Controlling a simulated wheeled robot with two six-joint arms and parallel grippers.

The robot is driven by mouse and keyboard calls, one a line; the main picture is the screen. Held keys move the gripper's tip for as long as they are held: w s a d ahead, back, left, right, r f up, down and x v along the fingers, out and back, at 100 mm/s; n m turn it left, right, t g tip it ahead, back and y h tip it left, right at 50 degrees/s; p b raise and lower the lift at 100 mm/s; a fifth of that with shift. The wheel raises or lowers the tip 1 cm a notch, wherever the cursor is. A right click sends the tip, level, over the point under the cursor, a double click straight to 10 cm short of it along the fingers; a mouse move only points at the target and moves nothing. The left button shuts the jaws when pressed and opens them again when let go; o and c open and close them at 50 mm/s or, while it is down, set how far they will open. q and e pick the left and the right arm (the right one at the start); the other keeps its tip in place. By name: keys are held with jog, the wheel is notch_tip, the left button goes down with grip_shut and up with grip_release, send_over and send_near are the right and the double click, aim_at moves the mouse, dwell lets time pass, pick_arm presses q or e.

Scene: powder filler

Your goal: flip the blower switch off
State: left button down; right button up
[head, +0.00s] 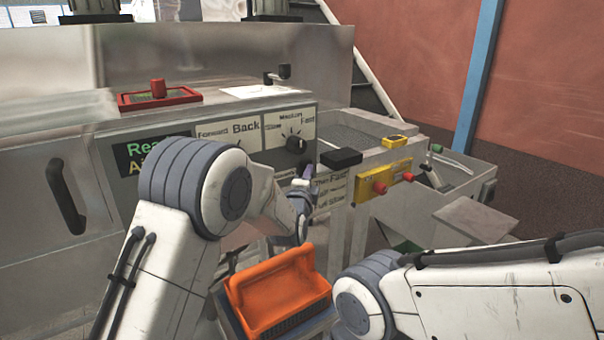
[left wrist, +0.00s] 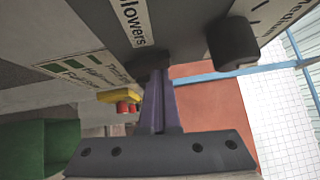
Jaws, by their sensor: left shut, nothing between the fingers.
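My left gripper (head: 307,178) is shut with nothing in it, at the lower right of the machine's control panel (head: 222,131). In the left wrist view its closed purple fingers (left wrist: 153,92) reach up to the panel, just below a white label reading "lowers" (left wrist: 135,22). A dark piece (left wrist: 150,62) is at the fingertips; it may be the blower switch, but I cannot tell its position or whether the fingers touch it. In the head view my left arm hides that spot. My right arm shows at the lower right, its gripper out of sight.
A black knob (head: 296,142) is on the panel, and a black block (head: 341,158) juts out at its right corner. A yellow box with red buttons (head: 385,180) is further right. An orange carrier (head: 278,292) stands below my left arm. A red-framed button box (head: 159,95) is on top.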

pick_arm(q)
jog(key=s+r+b, duration=0.1)
jog(key=s+b, duration=0.1)
jog(key=s, duration=1.1)
jog(key=shift+d+r+b, duration=0.2)
jog(key=shift+r+b, duration=0.05)
jog(key=shift+b, duration=0.15)
pick_arm(e)
jog(key=f, duration=0.1)
jog(key=s+f, duration=0.1)
jog(key=f, duration=0.1)
jog(key=shift+d, duration=0.15)
